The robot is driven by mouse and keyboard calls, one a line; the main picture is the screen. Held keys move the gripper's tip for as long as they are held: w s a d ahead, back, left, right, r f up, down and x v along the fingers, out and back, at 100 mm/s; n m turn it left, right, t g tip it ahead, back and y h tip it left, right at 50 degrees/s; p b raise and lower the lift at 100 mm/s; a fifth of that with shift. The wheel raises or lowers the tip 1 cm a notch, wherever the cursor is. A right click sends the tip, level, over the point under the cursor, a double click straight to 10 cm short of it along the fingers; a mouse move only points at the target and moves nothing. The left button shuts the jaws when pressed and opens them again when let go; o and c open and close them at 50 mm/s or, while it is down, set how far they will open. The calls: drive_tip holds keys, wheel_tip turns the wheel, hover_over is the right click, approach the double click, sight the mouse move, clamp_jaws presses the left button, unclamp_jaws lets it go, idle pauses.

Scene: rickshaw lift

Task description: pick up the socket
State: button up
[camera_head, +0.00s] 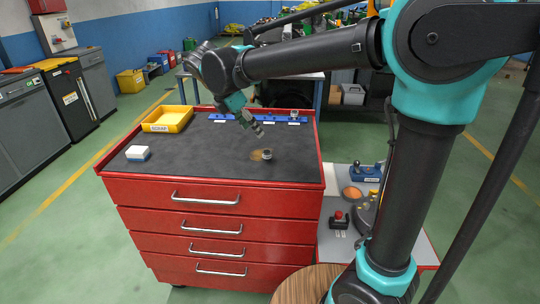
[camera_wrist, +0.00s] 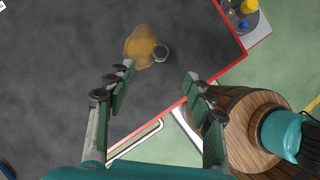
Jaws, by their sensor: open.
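The socket (camera_head: 267,154) is a small grey metal cylinder standing on the dark top of the red tool cabinet (camera_head: 221,197). It sits at the right edge of a brown stain (camera_head: 257,156). In the wrist view the socket (camera_wrist: 161,53) shows beyond the fingertips, with the stain (camera_wrist: 139,45) beside it. My gripper (camera_head: 259,133) is above the cabinet top, apart from the socket. In the wrist view my gripper (camera_wrist: 160,70) has its two green-padded fingers spread wide with nothing between them.
A yellow bin (camera_head: 168,119) stands at the back left of the cabinet top. Blue holders (camera_head: 221,117) line the back edge. A side shelf (camera_head: 341,243) with a red-button box adjoins the right. The middle is clear.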

hover_over(267, 152)
drive_tip(key=s+a, duration=0.1)
drive_tip(key=a, duration=0.1)
wheel_tip(267, 152, down, 7)
drive_tip(key=shift+s+r, duration=0.1)
drive_tip(key=shift+s+x, duration=0.15)
drive_tip(key=shift+x, duration=1.35)
drive_tip(key=shift+s+x, duration=0.1)
drive_tip(key=shift+x, duration=1.4)
drive_tip(key=shift+a, duration=0.1)
clamp_jaws()
wheel_tip(267, 152, up, 20)
